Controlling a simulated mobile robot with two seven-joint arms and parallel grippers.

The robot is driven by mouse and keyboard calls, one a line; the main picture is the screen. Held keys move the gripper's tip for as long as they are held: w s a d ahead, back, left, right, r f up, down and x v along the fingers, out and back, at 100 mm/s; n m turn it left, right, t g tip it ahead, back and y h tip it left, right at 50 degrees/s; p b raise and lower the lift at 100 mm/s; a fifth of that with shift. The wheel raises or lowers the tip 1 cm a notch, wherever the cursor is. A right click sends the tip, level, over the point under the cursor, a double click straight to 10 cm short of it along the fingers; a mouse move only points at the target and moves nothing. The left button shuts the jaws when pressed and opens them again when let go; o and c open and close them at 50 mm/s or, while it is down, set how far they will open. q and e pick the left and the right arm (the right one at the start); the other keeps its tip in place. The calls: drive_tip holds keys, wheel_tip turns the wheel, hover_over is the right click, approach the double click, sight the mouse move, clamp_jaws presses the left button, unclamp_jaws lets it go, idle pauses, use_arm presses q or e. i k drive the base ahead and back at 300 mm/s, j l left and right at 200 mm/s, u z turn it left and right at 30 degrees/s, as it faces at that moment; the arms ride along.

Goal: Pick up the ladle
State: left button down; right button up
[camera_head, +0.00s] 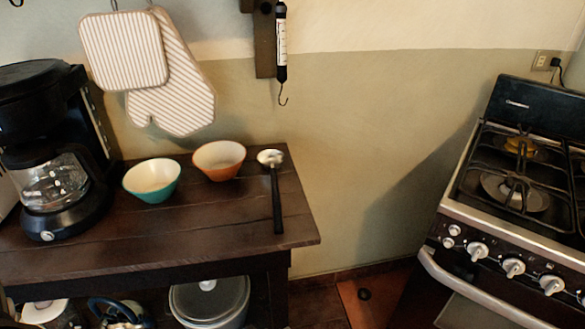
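The ladle (276,200) lies on the dark wooden table (200,232) near its right end. Its metal bowl (270,157) points to the wall, and its black handle runs toward the table's front edge. Nothing touches it that I can see. Neither of my grippers shows clearly in the head view.
An orange bowl (219,160) stands just left of the ladle, with a teal bowl (152,180) further left. A coffee maker (45,150) fills the table's left end. Mitts (170,90) and a hook scale (282,45) hang above. A stove (510,200) stands at right.

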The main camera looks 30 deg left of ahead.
sight(269, 160)
drive_tip(key=k+u, duration=0.15)
drive_tip(key=u, duration=1.2)
drive_tip(key=z, duration=1.8)
drive_tip(key=u, duration=1.45)
